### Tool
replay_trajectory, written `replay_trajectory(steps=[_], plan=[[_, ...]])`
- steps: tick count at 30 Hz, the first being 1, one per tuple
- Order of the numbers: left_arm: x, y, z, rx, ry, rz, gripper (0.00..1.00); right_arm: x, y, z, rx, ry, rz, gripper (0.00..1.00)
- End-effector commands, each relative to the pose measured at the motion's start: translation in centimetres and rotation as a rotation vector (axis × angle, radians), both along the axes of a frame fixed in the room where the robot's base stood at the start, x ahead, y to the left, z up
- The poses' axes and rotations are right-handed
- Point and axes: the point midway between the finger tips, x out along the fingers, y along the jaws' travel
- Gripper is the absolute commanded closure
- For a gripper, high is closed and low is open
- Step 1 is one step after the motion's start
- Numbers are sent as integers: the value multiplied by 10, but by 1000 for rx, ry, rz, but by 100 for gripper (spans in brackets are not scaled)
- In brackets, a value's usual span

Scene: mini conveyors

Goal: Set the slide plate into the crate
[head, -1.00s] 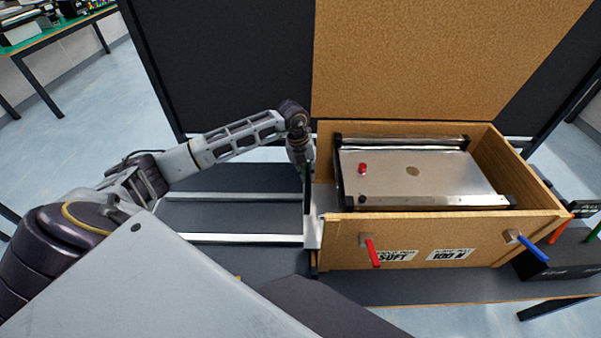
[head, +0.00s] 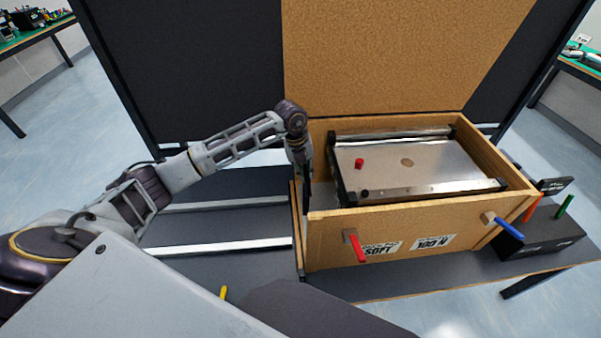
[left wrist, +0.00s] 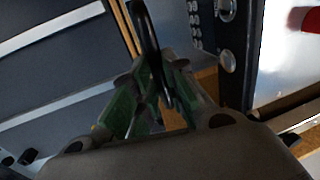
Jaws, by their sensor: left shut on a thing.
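The wooden crate (head: 403,228) stands open-topped at the right of the head view. My left gripper (head: 306,178) reaches down just inside its left wall. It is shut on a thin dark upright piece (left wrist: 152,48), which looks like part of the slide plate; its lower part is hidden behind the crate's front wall. In the left wrist view the left gripper (left wrist: 150,100) is between the wooden wall and the bolted black end of the metal unit. Whether the plate touches the crate floor cannot be told. My right gripper is not in view.
A metal conveyor unit (head: 430,168) with a red knob fills most of the crate, leaving a narrow gap at its left. Red (head: 356,246) and blue (head: 507,227) levers stick out in front. Rails (head: 220,248) lie to the left, and a tall panel (head: 390,60) stands behind.

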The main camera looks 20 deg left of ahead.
Motion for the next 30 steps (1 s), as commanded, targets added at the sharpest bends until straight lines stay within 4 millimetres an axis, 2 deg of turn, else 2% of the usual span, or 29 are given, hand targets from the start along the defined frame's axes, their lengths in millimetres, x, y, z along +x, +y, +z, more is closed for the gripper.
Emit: replay_trajectory(steps=[9, 10, 15, 25, 30], plan=[[1, -1, 1, -1, -2, -1, 100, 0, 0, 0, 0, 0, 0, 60], [1, -1, 1, -1, -2, -1, 83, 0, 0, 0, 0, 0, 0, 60], [0, -1, 1, 1, -1, -1, 65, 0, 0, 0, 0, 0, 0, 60], [0, 0, 1, 1, 0, -1, 65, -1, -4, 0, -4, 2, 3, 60], [0, 2, 8, 2, -1, -1, 65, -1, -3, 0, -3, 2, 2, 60]])
